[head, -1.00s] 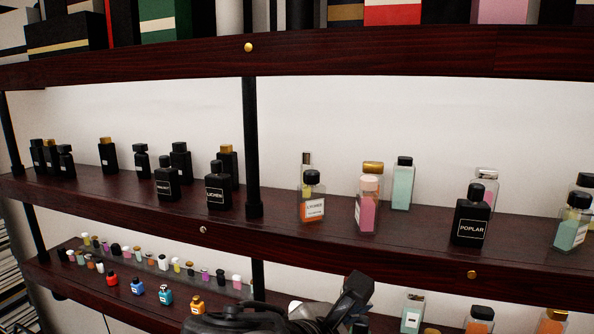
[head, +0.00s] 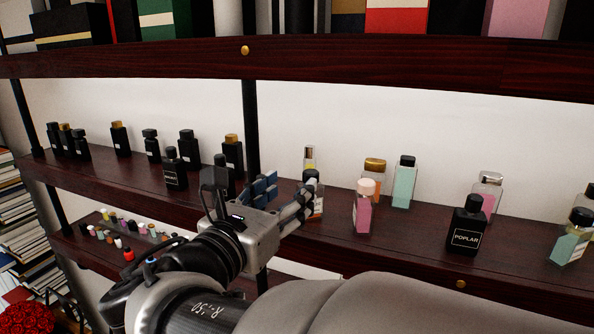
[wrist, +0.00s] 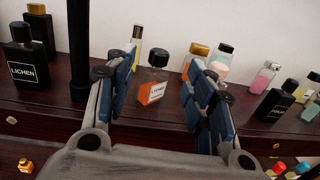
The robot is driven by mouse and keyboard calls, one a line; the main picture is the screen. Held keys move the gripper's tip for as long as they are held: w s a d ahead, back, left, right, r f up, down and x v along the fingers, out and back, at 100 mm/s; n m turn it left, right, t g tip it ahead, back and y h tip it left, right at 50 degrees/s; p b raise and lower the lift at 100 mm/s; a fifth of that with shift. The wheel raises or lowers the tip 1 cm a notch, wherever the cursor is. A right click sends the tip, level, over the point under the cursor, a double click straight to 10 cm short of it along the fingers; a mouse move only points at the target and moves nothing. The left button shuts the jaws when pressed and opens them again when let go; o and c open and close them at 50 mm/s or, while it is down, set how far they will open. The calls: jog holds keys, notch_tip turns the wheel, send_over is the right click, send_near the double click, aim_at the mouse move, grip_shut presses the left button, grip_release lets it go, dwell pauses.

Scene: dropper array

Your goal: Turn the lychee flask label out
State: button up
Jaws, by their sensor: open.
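The lychee flask is a clear bottle with a black cap and orange contents, standing on the middle shelf. In the wrist view the flask (wrist: 151,90) sits between my open fingers, farther out, with its white lettered label facing the front right. In the head view the flask (head: 317,208) is partly hidden behind my gripper (head: 283,193). My gripper (wrist: 165,68) is open and holds nothing. Its blue-padded fingers reach over the shelf on both sides of the flask's line; I cannot tell whether they touch it.
A black post (head: 250,125) and the LICHEN bottle (wrist: 24,62) stand left. The upper shelf (head: 420,62) is overhead.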

aim_at(310, 172)
jog(key=p+x, duration=0.1)
jog(key=x, duration=0.8)
jog(key=shift+w+d, duration=0.25)
jog(key=shift+c, duration=0.6)
grip_shut()
